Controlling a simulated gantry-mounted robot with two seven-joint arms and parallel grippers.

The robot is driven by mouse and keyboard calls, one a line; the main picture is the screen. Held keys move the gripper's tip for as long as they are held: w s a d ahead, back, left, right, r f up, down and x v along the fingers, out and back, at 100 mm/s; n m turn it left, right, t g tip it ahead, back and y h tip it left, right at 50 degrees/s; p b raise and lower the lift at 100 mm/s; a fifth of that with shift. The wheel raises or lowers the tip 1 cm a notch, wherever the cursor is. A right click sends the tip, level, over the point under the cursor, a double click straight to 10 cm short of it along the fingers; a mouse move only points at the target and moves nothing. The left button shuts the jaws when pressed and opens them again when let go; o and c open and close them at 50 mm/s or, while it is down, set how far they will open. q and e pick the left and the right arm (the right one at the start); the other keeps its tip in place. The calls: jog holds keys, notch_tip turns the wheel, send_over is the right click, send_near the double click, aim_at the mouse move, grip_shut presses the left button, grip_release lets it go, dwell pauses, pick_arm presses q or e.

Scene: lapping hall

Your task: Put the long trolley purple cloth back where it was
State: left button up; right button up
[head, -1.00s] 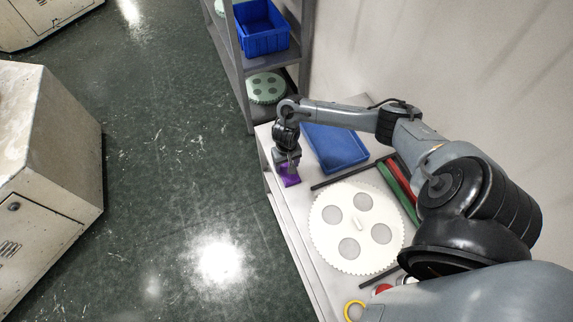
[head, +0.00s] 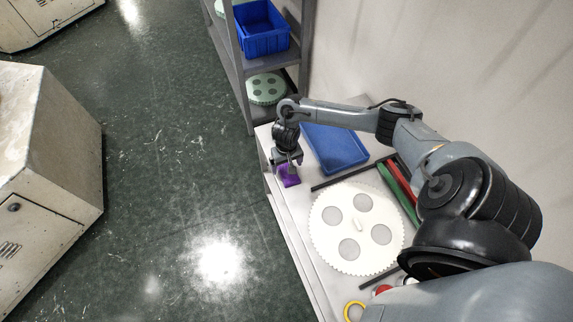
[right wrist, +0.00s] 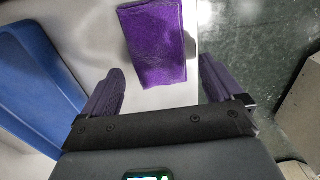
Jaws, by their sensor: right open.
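The purple cloth (head: 289,178) lies folded on the pale top of the long trolley (head: 284,208), near its left edge and the far end. In the right wrist view the cloth (right wrist: 153,48) is a textured rectangle just beyond the fingertips. My right gripper (head: 289,166) is over the cloth, pointing down; in the head view it hides part of the cloth's far side. Its two fingers stand wide apart in the right wrist view (right wrist: 158,80), with nothing between them. My left gripper is not in view.
A blue tray (head: 335,150) lies right of the cloth. A large white gear disc (head: 359,256), dark bars and red and green bars (head: 398,192) lie nearer. A shelf with a blue bin (head: 262,32) stands beyond the trolley. Floor is open to the left.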

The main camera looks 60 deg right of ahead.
aim_at(286, 167)
notch_tip(286, 167, up, 11)
jog(key=p, duration=0.4)
jog(key=w+a+f+n+t+y, duration=0.2)
jog(key=a+n+t, duration=0.5)
jog(key=a, duration=1.9)
jog(key=s+d+r+n+g+h, duration=0.1)
jog(key=s+r, duration=0.3)
jog(key=s, duration=0.3)
jog(key=s+d+r+n+g, duration=0.1)
jog(key=s+r+g, duration=0.1)
jog(key=s+r, duration=0.2)
jog(key=s, duration=0.3)
jog(key=shift+n+h, duration=0.4)
jog(key=shift+s+r, duration=0.1)
